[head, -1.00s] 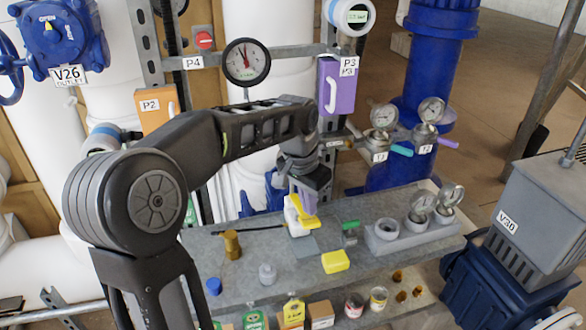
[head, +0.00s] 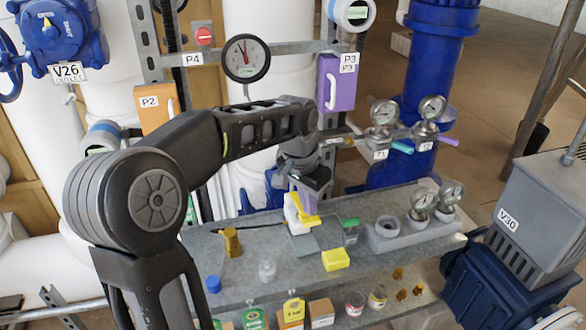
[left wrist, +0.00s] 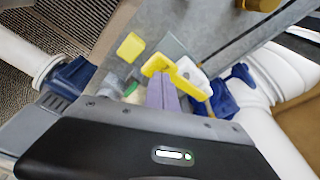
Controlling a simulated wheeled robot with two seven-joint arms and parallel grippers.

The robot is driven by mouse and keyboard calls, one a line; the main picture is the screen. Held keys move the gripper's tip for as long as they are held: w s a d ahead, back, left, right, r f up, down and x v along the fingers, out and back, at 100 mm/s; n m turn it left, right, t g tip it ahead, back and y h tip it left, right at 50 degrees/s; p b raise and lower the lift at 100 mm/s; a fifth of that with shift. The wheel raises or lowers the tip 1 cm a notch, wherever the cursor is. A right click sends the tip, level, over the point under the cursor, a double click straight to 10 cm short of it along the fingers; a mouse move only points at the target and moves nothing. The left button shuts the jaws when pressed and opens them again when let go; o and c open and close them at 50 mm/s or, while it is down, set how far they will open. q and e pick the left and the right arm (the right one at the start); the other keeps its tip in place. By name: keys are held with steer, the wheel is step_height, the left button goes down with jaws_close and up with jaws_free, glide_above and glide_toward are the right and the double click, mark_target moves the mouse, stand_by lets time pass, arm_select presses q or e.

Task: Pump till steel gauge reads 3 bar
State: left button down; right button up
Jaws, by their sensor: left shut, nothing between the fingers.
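A white and yellow hand pump (head: 293,216) stands on the grey bench, its yellow lever (head: 312,220) lying low; the lever also shows in the left wrist view (left wrist: 190,84). My left gripper (head: 304,203) points down at the lever, its purple fingers (left wrist: 162,95) closed with nothing between them. The fingertips seem to be at the lever; I cannot tell whether they touch. Steel-rimmed gauges stand at T1 (head: 384,112) and T2 (head: 432,108). Two more gauges sit on a grey block (head: 389,240). Their readings are too small to read. My right gripper is out of view.
A black-rimmed gauge (head: 246,59) hangs on the rail above my arm. A brass fitting (head: 232,243), a yellow block (head: 335,260) and a green-topped jar (head: 350,231) stand near the pump. A grey V30 box (head: 530,228) stands right.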

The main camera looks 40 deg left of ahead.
arm_select(q)
steer(key=shift+f+b, duration=0.65)
steer(key=shift+f, duration=0.35)
steer(key=shift+r+p, duration=2)
steer(key=shift+r, duration=0.55)
steer(key=shift+r, duration=0.1)
step_height(320, 180, up, 5)
steer(key=p, duration=0.4)
